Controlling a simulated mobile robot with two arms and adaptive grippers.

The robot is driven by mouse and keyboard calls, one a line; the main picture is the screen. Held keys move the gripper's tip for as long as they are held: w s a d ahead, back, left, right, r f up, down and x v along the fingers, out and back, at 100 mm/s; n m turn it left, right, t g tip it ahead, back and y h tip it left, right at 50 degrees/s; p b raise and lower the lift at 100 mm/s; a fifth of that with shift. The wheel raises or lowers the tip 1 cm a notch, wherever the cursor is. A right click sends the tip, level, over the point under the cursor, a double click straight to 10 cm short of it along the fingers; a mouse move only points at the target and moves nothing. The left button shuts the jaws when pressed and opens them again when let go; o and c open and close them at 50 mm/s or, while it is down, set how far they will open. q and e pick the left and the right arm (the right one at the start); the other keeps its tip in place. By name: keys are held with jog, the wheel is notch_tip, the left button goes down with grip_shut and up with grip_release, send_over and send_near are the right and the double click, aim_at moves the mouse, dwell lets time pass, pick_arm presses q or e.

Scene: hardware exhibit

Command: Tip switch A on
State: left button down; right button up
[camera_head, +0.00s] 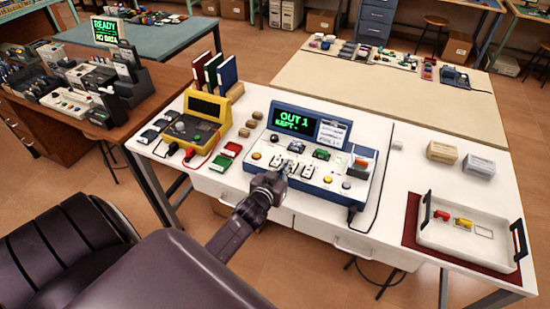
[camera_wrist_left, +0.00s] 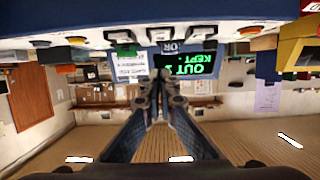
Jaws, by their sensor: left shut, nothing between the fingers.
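A blue and white console (camera_head: 308,156) stands on the white table, its green screen (camera_head: 296,121) reading "OUT 1 KEPT". A row of small switches (camera_head: 291,166) sits along its front panel; letters on them are too small to read, so I cannot tell which is switch A. The left wrist view is upside down and shows the switches (camera_wrist_left: 160,35) along the panel and the screen (camera_wrist_left: 195,66). My left gripper (camera_head: 272,183) is shut and empty at the console's front edge, near the switches. Its fingers (camera_wrist_left: 158,78) point at the panel. Contact cannot be told. My right gripper is out of view.
A yellow device (camera_head: 195,122) with red leads stands left of the console, with red and green pieces (camera_head: 226,156) between. A white tray (camera_head: 470,239) lies on a dark red mat at right. Small boxes (camera_head: 441,152) stand behind it. Table between console and tray is mostly clear.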

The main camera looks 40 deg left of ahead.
pick_arm(q)
jog(key=s+d+b, duration=0.1)
jog(key=s+d, duration=0.1)
jog(key=s, duration=0.6)
jog(key=shift+s+r+b, duration=0.2)
jog(key=shift+b, duration=0.2)
jog(key=s+d+f+m+g+h+b, duration=0.1)
jog(key=s+d+f+g, duration=0.3)
jog(key=f, duration=0.7)
jog(key=s+d+f+m+g+h+b, duration=0.1)
jog(key=s+f, duration=0.5)
jog(key=f, duration=0.6)
jog(key=s+d+f+g+b, duration=0.1)
jog(key=s+d+f+g, duration=0.3)
jog(key=f, duration=0.7)
jog(key=s+f+m+g, duration=0.1)
jog(key=s+f, duration=0.4)
jog(key=s, duration=0.4)
jog(key=s+d+f+m+g+b, duration=0.1)
jog(key=s+f, duration=0.5)
jog(key=s, duration=0.3)
jog(key=s+d+f+m+g+h+b, duration=0.1)
jog(key=s+f+g, duration=0.1)
jog(key=s+f, duration=0.4)
jog(key=s, duration=0.3)
jog(key=shift+s+d, duration=0.2)
jog(key=shift+s, duration=0.15)
